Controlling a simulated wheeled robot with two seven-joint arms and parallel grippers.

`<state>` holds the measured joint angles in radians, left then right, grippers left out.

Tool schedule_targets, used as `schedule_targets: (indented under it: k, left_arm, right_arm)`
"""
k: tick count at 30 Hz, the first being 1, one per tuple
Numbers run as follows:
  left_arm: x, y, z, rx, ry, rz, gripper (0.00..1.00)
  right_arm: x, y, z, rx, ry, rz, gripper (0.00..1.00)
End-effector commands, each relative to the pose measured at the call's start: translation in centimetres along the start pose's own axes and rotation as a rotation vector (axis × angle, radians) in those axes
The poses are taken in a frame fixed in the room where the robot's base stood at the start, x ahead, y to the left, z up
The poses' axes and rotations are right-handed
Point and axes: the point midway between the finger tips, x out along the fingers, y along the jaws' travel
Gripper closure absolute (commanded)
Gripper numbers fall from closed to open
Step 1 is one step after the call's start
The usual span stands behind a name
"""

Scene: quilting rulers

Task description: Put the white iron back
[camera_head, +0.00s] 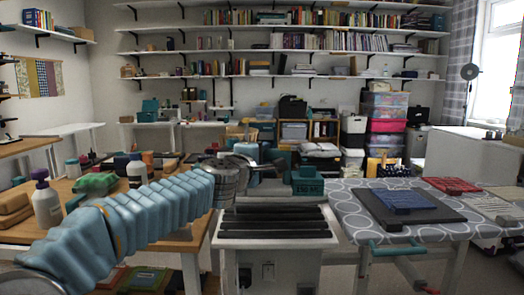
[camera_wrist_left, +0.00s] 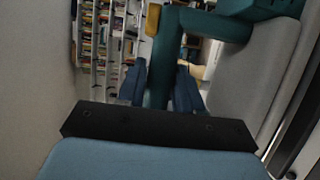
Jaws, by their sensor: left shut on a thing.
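The iron (camera_head: 246,150) has a pale body and a teal handle; in the head view it is largely hidden behind my left wrist. In the left wrist view its teal handle (camera_wrist_left: 158,62) stands between my two blue fingers, and its pale body (camera_wrist_left: 255,65) fills the right side. My left gripper (camera_wrist_left: 160,85) is shut on the handle. In the head view, the gripper sits above the back of a white cabinet with a black slatted top (camera_head: 273,222). I cannot tell whether the iron touches anything below. My right gripper is not in view.
A teal block with lettering (camera_head: 308,181) stands just right of the iron. The wooden table on the left holds bottles and a green cloth (camera_head: 95,184). The slatted top's front is clear.

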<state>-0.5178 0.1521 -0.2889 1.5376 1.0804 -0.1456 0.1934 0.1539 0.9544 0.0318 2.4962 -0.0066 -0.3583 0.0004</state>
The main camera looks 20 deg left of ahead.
Motion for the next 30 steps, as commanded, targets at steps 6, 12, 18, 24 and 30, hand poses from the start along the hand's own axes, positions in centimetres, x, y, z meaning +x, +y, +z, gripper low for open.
schedule_targets:
  k: [6, 12, 18, 24, 30]
  left_arm:
    - [1.2, -1.3, -0.8, -0.002, 0.005, 0.005, 1.00]
    - [2.0, -2.4, -0.9, -0.001, 0.003, 0.007, 1.00]
    - [2.7, -5.0, -1.3, -0.002, 0.003, 0.006, 1.00]
    - [2.7, -5.9, -1.2, -0.002, 0.002, 0.009, 1.00]
    - [2.8, -6.2, -1.2, -0.001, 0.000, 0.000, 0.62]
  right_arm:
    - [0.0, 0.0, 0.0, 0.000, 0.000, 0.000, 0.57]
    - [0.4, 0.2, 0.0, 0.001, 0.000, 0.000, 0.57]
    - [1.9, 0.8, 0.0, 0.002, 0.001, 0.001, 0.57]
    - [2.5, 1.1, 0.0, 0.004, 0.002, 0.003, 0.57]
    - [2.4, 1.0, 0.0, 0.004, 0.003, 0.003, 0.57]
